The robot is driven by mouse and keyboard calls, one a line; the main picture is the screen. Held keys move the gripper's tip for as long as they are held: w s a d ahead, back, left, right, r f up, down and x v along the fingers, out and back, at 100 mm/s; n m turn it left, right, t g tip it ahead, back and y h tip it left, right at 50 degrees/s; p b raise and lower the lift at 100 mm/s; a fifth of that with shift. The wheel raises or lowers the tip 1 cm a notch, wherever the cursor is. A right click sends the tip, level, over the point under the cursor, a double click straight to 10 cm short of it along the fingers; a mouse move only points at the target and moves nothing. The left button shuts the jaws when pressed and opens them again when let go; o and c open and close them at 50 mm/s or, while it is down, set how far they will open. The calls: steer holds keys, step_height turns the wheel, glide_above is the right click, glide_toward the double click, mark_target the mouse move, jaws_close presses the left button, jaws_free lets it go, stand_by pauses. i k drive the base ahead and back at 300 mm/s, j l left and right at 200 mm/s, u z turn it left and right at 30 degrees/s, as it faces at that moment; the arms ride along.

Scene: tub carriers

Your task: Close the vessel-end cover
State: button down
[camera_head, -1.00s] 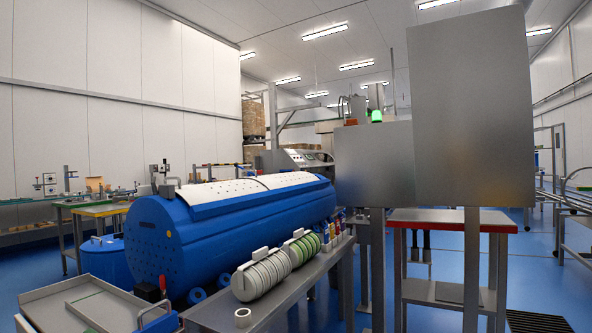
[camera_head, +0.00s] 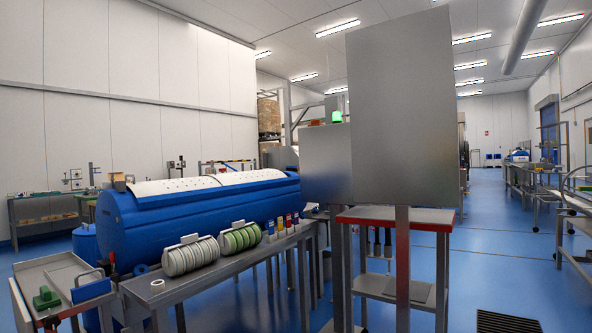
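A long blue horizontal vessel (camera_head: 205,209) lies at the left, behind a grey bench. Two white perforated cover panels lie along its top, a near one (camera_head: 165,186) and a far one (camera_head: 250,177). Both look lowered onto the vessel. The near end of the vessel is at the left and seen at a slant. I cannot tell which part is the vessel-end cover. The far end is hidden behind a grey cabinet. My gripper is not in view.
A metal tray (camera_head: 62,283) holds a green block (camera_head: 46,298). A tall grey panel (camera_head: 402,110) on a post blocks the middle, before a red-edged table (camera_head: 398,217). Blue floor (camera_head: 500,240) is open at right.

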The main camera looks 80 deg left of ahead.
mark_target(229, 179)
steer(key=i+j+u, duration=0.15)
steer(key=i+u, duration=0.8)
steer(key=i+l+u, duration=0.25)
steer(key=i+u, duration=0.25)
steer(key=i+j+u, duration=0.25)
steer(key=i+u, duration=0.55)
steer(key=i, duration=0.2)
steer(key=i+u, duration=0.4)
steer(key=i+j+u, duration=0.2)
steer(key=i+j, duration=0.75)
steer(key=i, duration=0.05)
